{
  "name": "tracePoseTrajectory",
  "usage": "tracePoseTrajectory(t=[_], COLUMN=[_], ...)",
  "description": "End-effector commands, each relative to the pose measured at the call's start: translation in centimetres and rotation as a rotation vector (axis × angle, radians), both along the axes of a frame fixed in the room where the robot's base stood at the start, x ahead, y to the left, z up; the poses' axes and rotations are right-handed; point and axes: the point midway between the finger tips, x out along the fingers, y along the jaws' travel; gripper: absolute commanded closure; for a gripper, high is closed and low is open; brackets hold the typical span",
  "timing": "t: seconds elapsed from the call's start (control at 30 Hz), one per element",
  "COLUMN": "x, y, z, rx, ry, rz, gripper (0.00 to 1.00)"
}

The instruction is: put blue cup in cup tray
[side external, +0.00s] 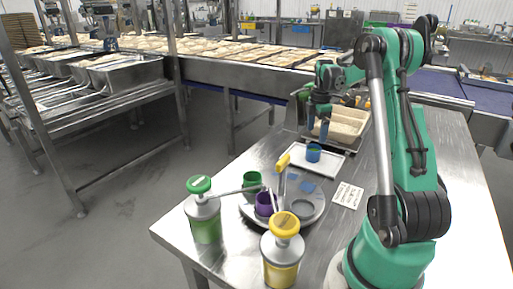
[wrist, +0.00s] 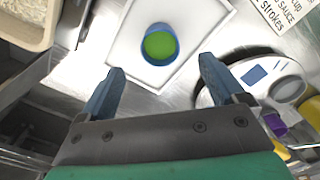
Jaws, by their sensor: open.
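The blue cup (side external: 313,154) stands upright on a white rectangular tray (side external: 335,166), near that tray's middle. In the wrist view the blue cup (wrist: 149,56) shows green contents, and the white tray (wrist: 122,46) lies around its base. My gripper (side external: 318,130) is above and near the cup in the side view. In the wrist view my gripper (wrist: 162,66) has its two blue fingers wide apart, with nothing between them. The cup appears just past the fingertips, roughly centred between them, apart from both.
A round grey tray (side external: 309,214) holds a green cup (side external: 252,180) and a purple cup (side external: 265,204). Green (side external: 205,222) and yellow (side external: 282,262) pump bottles stand in front. A rice bin (side external: 346,122) is behind the white tray. A sign (side external: 348,196) lies right of the round tray.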

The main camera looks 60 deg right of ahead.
Motion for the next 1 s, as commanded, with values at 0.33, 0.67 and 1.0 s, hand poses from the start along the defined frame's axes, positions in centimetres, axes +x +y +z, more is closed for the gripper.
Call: tracePoseTrajectory(t=[0.33,0.67,1.0], x=[0.0,4.6,5.2], y=[0.0,8.4,26.6], z=[5.4,8.3,8.2], rx=[0.0,-0.084,0.018], ry=[0.0,-0.11,-0.466], rz=[0.0,-0.155,-0.544], gripper=[0.1,0.1,0.1])
